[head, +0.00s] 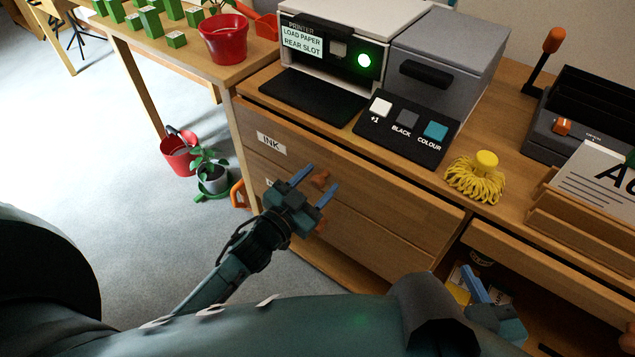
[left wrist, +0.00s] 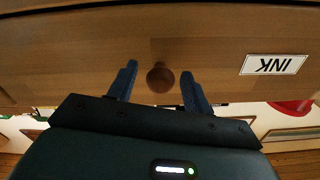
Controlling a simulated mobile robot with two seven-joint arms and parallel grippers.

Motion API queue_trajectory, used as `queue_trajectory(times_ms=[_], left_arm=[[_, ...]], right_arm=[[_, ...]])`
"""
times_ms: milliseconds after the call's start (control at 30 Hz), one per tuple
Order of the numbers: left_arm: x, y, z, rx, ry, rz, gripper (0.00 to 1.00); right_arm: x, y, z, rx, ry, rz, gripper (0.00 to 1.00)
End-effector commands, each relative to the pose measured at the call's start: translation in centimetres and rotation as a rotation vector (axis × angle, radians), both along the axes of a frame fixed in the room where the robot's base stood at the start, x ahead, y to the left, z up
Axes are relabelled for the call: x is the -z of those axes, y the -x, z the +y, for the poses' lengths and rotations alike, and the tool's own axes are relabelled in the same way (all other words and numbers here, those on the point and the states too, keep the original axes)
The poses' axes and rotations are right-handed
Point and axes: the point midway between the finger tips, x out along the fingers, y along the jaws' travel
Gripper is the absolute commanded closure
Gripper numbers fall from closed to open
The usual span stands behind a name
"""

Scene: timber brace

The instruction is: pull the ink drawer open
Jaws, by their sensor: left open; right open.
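The ink drawer (head: 375,197) is a wooden front with a white INK label (head: 271,143). It looks shut, level with the cabinet face. Its round brown knob (head: 320,179) also shows in the left wrist view (left wrist: 160,77). My left gripper (head: 319,177) is open in front of the drawer. In the left wrist view its two blue fingers stand on either side of the knob, with gaps showing. I cannot tell how far the fingertips reach past it. My right gripper (head: 483,287) is at the lower right by an open compartment, partly hidden by my arm.
Below is another drawer, its label mostly hidden by my left gripper. On the cabinet top are a printer (head: 335,55), a grey box (head: 445,60), a button panel (head: 407,128) and a yellow tasselled object (head: 476,178). A red bucket (head: 180,153) and a potted plant (head: 212,176) stand on the floor left.

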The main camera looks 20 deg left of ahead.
Motion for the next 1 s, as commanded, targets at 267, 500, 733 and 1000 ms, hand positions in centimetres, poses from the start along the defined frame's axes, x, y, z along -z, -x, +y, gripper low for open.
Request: queue_trajectory(times_ms=[267, 500, 733, 1000], left_arm=[[-0.04, -0.51, -0.19, 0.0, 0.0, 0.0, 0.5], [-0.04, -0.49, -0.18, 0.0, 0.0, 0.0, 0.62], [-0.04, -0.48, -0.18, 0.0, 0.0, 0.0, 0.81], [-0.03, -0.46, -0.19, 0.0, 0.0, 0.0, 1.0]], right_arm=[[-0.04, -0.04, 0.03, -0.001, -0.001, -0.007, 0.56], [0.05, -0.02, 0.08, -0.002, -0.001, -0.006, 0.56], [0.1, -0.01, 0.11, -0.003, -0.001, -0.005, 0.56], [0.12, 0.01, 0.13, -0.003, -0.001, -0.004, 0.56]])
